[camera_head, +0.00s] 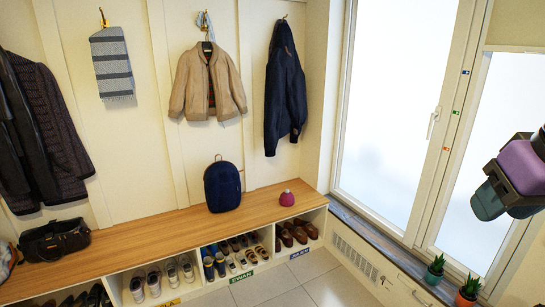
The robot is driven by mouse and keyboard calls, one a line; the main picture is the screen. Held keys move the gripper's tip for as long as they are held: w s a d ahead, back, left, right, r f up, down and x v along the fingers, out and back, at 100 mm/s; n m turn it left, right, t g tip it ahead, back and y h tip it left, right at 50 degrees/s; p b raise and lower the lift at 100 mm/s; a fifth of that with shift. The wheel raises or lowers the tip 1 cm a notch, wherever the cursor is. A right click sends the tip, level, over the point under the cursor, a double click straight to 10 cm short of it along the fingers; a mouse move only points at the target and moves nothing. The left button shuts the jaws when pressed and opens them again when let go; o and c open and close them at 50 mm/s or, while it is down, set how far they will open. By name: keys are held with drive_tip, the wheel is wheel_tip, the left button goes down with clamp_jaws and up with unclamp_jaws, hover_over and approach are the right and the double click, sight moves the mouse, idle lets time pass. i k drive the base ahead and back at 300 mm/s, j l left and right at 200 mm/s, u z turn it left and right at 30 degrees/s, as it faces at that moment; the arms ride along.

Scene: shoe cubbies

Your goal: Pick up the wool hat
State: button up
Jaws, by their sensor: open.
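The wool hat (287,199) is a small magenta hat with a lighter top. It sits on the right end of the wooden bench top, to the right of a dark blue backpack. My gripper (505,186) hangs at the right edge of the view, in front of the window. Its end shows a purple part and a teal part with dark housings. It is open, holds nothing that I can see, and is well apart from the hat. The rest of my arm is cut off by the frame.
The backpack (222,187) stands on the bench (150,239) left of the hat. A black bag (54,240) lies at its left end. Shoes fill the cubbies below. Coats hang above. Potted plants (436,269) stand by the window at lower right. Floor (300,285) in front is clear.

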sight(287, 199)
drive_tip(key=i, duration=2.05)
drive_tip(key=i+z, duration=0.1)
drive_tip(key=i, duration=0.7)
drive_tip(key=i+j+z, duration=0.15)
drive_tip(key=i, duration=0.65)
